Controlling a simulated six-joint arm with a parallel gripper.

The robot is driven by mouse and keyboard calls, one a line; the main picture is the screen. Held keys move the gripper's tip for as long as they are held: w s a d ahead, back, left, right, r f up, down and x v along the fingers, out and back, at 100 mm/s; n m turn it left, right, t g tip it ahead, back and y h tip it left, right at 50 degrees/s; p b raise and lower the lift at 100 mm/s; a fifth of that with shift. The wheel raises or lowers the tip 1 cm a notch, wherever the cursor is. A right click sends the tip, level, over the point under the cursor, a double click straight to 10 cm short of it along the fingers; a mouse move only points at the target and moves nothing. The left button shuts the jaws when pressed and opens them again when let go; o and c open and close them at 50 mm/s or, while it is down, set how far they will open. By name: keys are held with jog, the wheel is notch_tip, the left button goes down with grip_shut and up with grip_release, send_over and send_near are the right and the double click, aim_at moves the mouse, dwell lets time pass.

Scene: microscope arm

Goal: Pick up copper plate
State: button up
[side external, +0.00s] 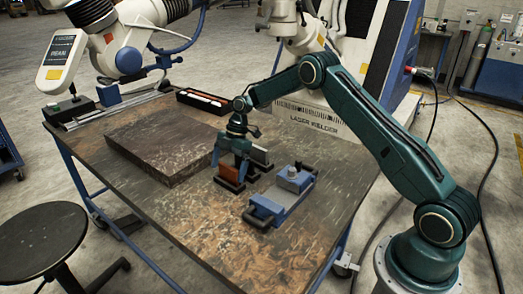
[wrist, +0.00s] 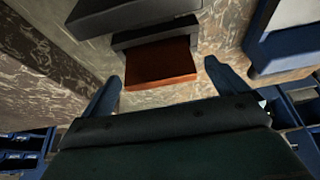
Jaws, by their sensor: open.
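The copper plate (side external: 229,174) is a small reddish-brown plate in a dark holder (side external: 232,186) on the table. In the wrist view the copper plate (wrist: 161,64) lies ahead of and between my two blue fingers, with its dark holder (wrist: 155,36) behind it. My gripper (side external: 231,158) is directly over the plate in the side view, pointing down. In the wrist view my gripper (wrist: 162,88) is open, its fingers apart on either side of the plate with visible gaps. Whether the fingertips are level with the plate is hard to tell.
A second holder with a grey plate (side external: 259,156) stands close behind the copper one. A blue fixture with handles (side external: 285,192) is to the right. A thick dark stone slab (side external: 160,142) lies to the left. The table's front (side external: 240,238) is clear.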

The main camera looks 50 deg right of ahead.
aim_at(227, 168)
jog(key=shift+x, duration=1.1)
jog(key=shift+c, duration=0.2)
jog(key=shift+r, duration=0.1)
jog(key=c, duration=1.5)
jog(key=shift+c, duration=0.2)
jog(key=shift+r, duration=0.1)
jog(key=shift+r, duration=4.95)
jog(key=shift+s, duration=0.1)
